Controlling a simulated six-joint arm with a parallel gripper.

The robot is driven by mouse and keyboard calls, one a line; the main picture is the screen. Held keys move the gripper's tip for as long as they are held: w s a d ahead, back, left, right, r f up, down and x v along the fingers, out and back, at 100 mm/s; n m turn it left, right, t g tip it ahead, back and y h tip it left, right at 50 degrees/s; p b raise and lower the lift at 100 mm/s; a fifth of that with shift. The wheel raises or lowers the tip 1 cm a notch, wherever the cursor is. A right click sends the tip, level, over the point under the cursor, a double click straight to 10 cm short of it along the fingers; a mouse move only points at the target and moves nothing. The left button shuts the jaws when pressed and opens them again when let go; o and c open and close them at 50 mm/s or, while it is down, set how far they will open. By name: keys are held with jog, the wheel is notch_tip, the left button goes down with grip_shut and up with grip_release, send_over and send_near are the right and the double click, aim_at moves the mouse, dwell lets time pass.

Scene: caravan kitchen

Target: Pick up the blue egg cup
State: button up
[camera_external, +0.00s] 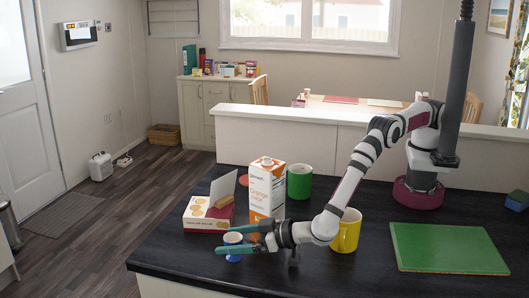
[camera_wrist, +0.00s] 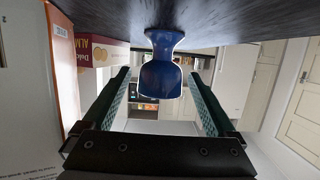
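The blue egg cup (camera_external: 233,257) stands upright on the dark countertop near its front left edge; its upper part looks pale in the external view. My gripper (camera_external: 224,239) is low over the counter with its two green-padded fingers reaching left, one on either side of the cup. In the wrist view, which is upside down, the cup (camera_wrist: 160,78) sits centred between the open fingers. A gap shows on both sides, so neither finger touches it. The fingers partly hide the cup in the external view.
An orange and white carton (camera_external: 266,190) stands close behind my gripper. An open cookie box (camera_external: 206,221) is behind and left of the cup. A green mug (camera_external: 299,181) and yellow mug (camera_external: 346,232) stand nearby. A green board (camera_external: 447,248) lies at right.

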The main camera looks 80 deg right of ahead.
jog(key=shift+r, duration=0.1)
jog(key=c, duration=1.3)
